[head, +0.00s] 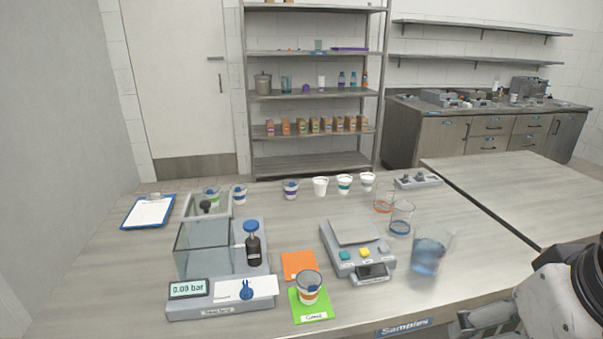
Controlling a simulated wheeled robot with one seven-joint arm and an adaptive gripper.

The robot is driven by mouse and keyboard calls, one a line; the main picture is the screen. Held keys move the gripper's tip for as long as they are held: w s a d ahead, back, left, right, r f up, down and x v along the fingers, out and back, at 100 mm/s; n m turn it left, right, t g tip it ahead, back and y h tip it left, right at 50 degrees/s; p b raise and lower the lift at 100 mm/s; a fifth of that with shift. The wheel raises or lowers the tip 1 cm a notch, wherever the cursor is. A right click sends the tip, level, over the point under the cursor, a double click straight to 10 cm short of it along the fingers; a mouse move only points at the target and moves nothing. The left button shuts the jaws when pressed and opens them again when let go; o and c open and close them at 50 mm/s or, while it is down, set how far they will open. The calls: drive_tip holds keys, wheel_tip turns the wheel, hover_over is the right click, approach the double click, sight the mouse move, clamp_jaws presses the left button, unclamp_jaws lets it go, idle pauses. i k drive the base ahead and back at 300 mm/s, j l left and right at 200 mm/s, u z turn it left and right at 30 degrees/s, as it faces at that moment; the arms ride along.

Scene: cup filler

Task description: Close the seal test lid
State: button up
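The seal test unit (222,310) stands on the left of the table in the head view. Its display reads 0.00 bar. Its clear box-shaped chamber (195,252) is open at the top and looks empty. The lid (222,213), a light-framed clear panel with a black knob, stands raised at the chamber's back edge. A dark bottle-like part with a blue cap (252,243) stands at the chamber's right side, and a blue knob is on the front panel. Only part of my arm shows at the lower right, well away from the lid; the gripper fingers cannot be made out.
A scale (357,246), an orange card (298,265), clear cups and a blue-filled beaker (428,257) stand farther right. Several cups line the back; a clipboard (148,211) lies left.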

sight(205, 205)
drive_tip(key=i+j+u, duration=0.5)
drive_tip(key=i, duration=0.3)
